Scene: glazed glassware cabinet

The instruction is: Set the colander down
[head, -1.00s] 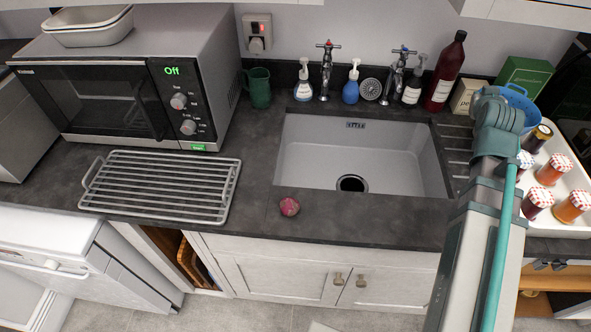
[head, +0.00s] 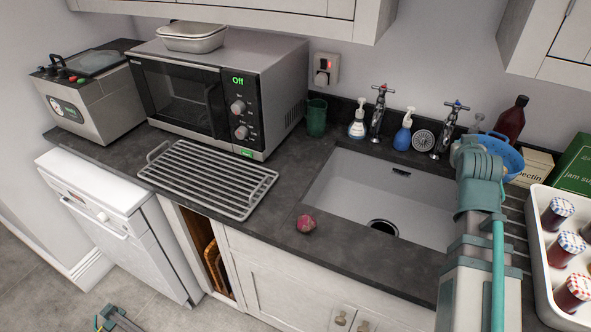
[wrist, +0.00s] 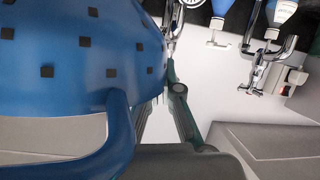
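The blue colander (head: 507,160) shows behind my wrist in the head view, over the ribbed area right of the sink. Part of it is hidden by my arm. In the wrist view its perforated blue wall and looped handle (wrist: 118,135) fill the left side, very close to the camera. My gripper (wrist: 180,105) is against the colander and appears shut on it. The exact grip point is hidden behind the colander, and my fingertips are hidden in the head view.
The sink (head: 385,195) is empty. A ribbed rack (head: 208,178) and a pink round item (head: 306,224) lie on the counter (head: 275,222), with bare counter between. A tray of jars (head: 540,245), a pectin box (head: 530,168), a green box (head: 575,165) and bottles (head: 511,120) crowd the right.

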